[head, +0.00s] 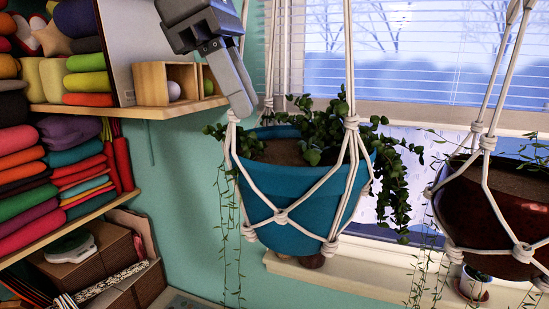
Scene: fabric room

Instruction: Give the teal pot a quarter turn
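The teal pot (282,225) hangs in a white cord net in the middle of the head view, in front of the window. It holds brown soil and a trailing green plant that spills over its rim on both sides. My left gripper (241,108) comes down from the top, with its fingertips at the pot's left rim beside a cord knot. The fingers are seen close to edge-on, so I cannot tell whether they are open, shut or touching the cord. My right gripper is not in view.
A dark red pot (495,215) hangs in cords at the right. A small white pot (474,283) stands on the windowsill (375,276). Shelves with folded fabric (75,130) and a wooden box (165,84) fill the left. Cords rise above the teal pot.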

